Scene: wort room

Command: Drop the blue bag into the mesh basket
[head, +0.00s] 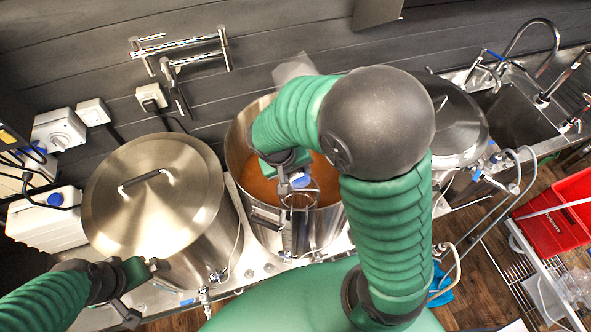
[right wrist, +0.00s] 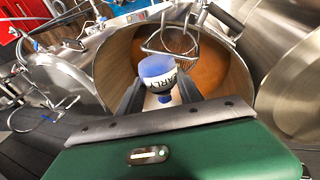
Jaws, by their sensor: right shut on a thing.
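The basket (head: 300,203) is partly covered by my gripper in the head view. My left gripper (head: 145,290) is open and empty at lower left.
The open steel kettle (head: 240,150) holds amber liquid. A lidded kettle (head: 150,200) stands left of it and another lidded vessel (head: 455,125) right. A sink (head: 515,115) and a red crate (head: 565,215) are at the right. Wall pipes (head: 185,55) are behind.

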